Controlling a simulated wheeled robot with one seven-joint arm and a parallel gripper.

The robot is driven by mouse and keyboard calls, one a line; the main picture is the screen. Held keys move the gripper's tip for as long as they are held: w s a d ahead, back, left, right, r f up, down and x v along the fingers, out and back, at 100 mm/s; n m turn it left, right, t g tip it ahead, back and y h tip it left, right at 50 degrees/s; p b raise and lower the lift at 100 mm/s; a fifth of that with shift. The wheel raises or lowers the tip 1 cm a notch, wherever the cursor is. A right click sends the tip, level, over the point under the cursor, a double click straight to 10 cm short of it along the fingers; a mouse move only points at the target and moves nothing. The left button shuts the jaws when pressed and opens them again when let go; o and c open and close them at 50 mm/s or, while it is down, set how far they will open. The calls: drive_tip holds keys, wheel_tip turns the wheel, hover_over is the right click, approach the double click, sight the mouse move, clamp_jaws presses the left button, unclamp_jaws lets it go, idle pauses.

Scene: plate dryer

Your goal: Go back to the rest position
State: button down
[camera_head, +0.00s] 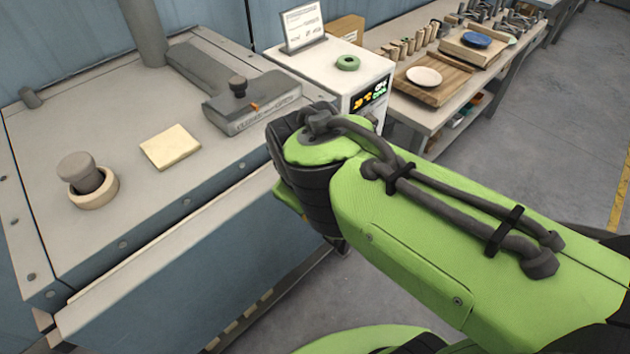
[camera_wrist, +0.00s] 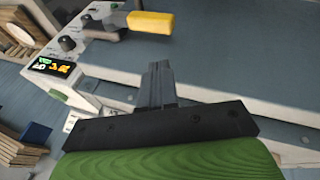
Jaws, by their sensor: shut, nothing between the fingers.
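My gripper (camera_wrist: 158,85) shows in the wrist view with its dark fingers together and nothing between them. It is apart from the grey-topped dryer, over or beside its front side. In the head view my green arm reaches in from the right and hides the gripper. The dryer top (camera_head: 120,105) carries a round light ring with a dark knob (camera_head: 82,175), a pale square block (camera_head: 170,146) and a dark latch-like part (camera_head: 250,100). In the wrist view a yellow handle (camera_wrist: 150,22) sticks out at the top.
Grey floor is free at the right.

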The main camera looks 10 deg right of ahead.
drive_tip(key=shift+s+a+r, duration=0.15)
drive_tip(key=shift+s+r, duration=0.3)
drive_tip(key=shift+r, duration=0.1)
drive_tip(key=s+d+f+m, duration=0.1)
drive_tip(key=s+d+m, duration=0.8)
drive_tip(key=s+d, duration=0.2)
drive_tip(key=shift+s+f+y, duration=0.15)
drive_tip(key=shift+s+y, duration=0.15)
drive_tip(key=shift+s, duration=0.15)
drive_tip(key=shift+a, duration=0.1)
